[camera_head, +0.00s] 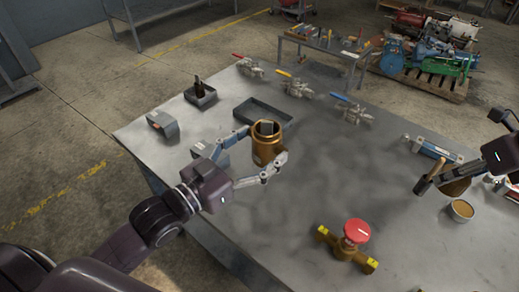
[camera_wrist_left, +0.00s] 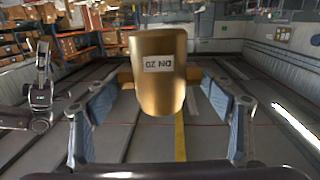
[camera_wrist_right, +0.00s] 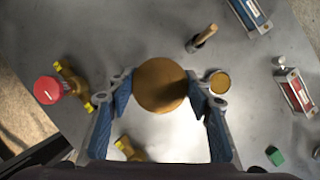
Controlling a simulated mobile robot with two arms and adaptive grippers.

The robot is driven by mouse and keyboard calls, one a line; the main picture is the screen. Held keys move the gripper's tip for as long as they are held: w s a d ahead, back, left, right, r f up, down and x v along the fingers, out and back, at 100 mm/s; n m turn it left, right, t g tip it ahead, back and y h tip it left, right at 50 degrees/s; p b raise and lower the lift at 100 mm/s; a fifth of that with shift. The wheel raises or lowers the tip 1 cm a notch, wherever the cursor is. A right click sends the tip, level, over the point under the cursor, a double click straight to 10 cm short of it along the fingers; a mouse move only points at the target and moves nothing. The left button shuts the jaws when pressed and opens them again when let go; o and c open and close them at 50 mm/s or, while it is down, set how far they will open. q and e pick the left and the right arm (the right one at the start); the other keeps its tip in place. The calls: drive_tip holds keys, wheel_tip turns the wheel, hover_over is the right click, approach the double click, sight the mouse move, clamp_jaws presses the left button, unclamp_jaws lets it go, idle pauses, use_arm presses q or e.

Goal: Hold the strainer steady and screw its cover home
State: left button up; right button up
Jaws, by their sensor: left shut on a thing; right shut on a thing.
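The brass strainer body (camera_head: 268,150) stands upright above the middle of the grey table, its open top showing a dark inside. My left gripper (camera_head: 261,147) is shut on it from the left side. In the left wrist view the strainer (camera_wrist_left: 157,98) fills the middle and bears a "DN 20" label, upside down. The cover appears as a round brass disc (camera_wrist_right: 161,86) in the right wrist view, between the fingers of my right gripper (camera_wrist_right: 160,92), which is shut on it. In the head view the cover (camera_head: 456,187) is partly hidden, at the far right, well apart from the strainer.
A red-knobbed brass valve (camera_head: 347,240) lies at the front. An open tin (camera_head: 461,210) and a wooden-handled tool (camera_head: 428,179) are near my right gripper. A blue-marked device (camera_head: 433,148), a dark tray (camera_head: 262,108) and several valves lie farther back. Between strainer and cover the table is clear.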

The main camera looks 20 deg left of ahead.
sight(254, 151)
use_arm(q)
drive_tip(key=shift+r, duration=0.2)
